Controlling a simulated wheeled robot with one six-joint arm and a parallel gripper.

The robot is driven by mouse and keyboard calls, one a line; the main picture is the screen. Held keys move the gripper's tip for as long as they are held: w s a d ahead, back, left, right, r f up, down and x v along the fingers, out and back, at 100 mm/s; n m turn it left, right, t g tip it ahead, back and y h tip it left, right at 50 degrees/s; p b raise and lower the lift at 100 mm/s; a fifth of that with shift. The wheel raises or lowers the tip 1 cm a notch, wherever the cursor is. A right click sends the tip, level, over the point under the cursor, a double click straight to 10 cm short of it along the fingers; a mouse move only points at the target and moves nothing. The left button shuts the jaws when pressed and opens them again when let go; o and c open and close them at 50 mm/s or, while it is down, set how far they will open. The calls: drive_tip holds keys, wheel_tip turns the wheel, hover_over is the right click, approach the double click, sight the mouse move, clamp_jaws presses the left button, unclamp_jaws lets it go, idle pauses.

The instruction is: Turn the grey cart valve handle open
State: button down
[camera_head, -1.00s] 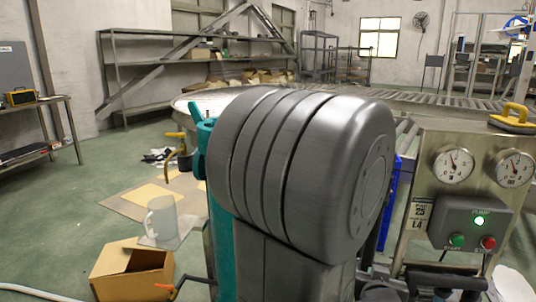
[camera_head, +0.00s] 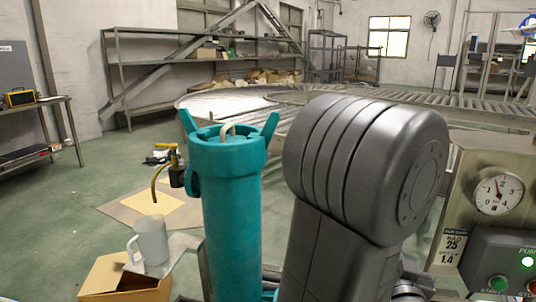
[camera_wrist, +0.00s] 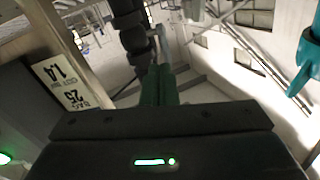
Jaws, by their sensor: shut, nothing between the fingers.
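In the wrist view, my gripper (camera_wrist: 158,70) shows as narrow dark green fingers, close together and empty, beyond its black housing. Just past the fingertips is a dark pipe-like fitting (camera_wrist: 134,32) with a slim grey lever (camera_wrist: 165,45) beside it, which looks like the valve handle. I cannot tell whether the fingers touch the lever, nor how far it is turned. In the head view my grey arm covers the middle right, and the gripper and handle are hidden.
A teal cylinder (camera_head: 232,220) stands left of my arm; teal also shows in the wrist view (camera_wrist: 308,65). A gauge panel (camera_head: 455,195) with a control box (camera_head: 510,262) stands at right. A cardboard box (camera_head: 125,280) and grey jug (camera_head: 152,240) are lower left. Open floor lies at left.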

drive_tip(key=b+x, duration=0.2)
drive_tip(key=x, duration=1)
drive_tip(key=shift+w, duration=0.25)
